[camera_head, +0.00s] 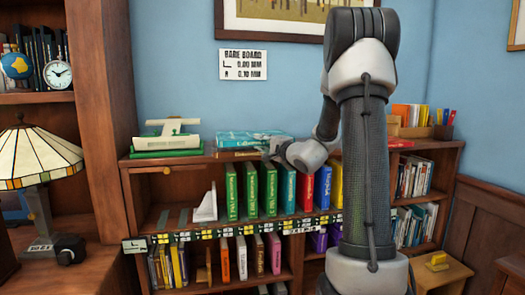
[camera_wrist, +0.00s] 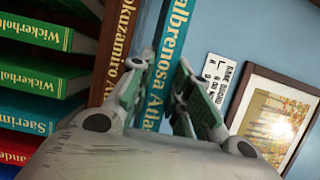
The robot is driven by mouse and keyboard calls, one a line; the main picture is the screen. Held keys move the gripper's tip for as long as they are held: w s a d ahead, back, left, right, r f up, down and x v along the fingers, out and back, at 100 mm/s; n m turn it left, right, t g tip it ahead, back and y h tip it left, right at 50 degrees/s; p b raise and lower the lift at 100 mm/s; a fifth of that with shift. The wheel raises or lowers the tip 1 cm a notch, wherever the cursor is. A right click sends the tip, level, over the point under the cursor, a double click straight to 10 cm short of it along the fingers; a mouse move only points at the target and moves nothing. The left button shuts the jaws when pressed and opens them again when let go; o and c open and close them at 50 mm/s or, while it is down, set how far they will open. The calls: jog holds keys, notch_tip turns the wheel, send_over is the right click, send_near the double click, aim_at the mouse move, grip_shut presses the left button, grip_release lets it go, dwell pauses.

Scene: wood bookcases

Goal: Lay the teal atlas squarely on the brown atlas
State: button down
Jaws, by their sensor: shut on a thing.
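The teal atlas (camera_head: 250,138) lies flat, directly above the brown atlas (camera_head: 238,155) on top of the bookcase. In the wrist view the teal atlas's lettered spine (camera_wrist: 172,40) runs beside the brown atlas's spine (camera_wrist: 122,40), nearly parallel to it. A thin pale strip shows between them; I cannot tell whether they touch. My gripper (camera_head: 272,150) is at the right end of the stack. In the wrist view my gripper (camera_wrist: 158,88) is shut on the teal atlas, one finger on each side of its thickness. The finger on the brown atlas's side partly covers that atlas.
Green books (camera_head: 166,150) with a white-and-green clamp-like object lie left on the bookcase top (camera_head: 140,161). A lamp (camera_head: 38,160) stands far left. My arm hides part of the bookcase's right side.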

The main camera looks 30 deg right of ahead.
jog(key=shift+f, duration=1.25)
jog(key=c, duration=1.3)
grip_release()
jog(key=shift+f, duration=0.2)
jog(key=shift+r, duration=0.1)
